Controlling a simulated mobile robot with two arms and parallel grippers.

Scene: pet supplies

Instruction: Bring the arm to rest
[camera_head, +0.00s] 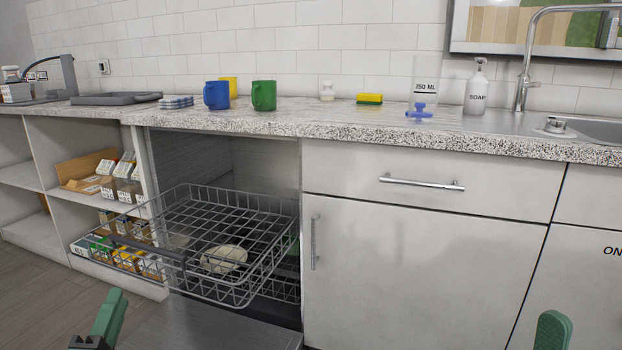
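My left gripper (108,318) shows at the bottom left edge. Its green finger points up, in front of the low shelves and to the left of the open dishwasher door; the rest of it is cut off. My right gripper (553,331) shows only as a green finger tip at the bottom right edge, in front of the white cabinet. I see nothing held at the visible parts of either one. Whether each is open or shut is not clear.
The dishwasher rack (262,273) is pulled out, with a pale dish (224,258) in its lower area. The counter (345,113) holds a blue mug (216,95), a green mug (264,95), a yellow sponge (369,99) and a soap bottle (476,90). Cabinet fronts (400,265) stand to the right.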

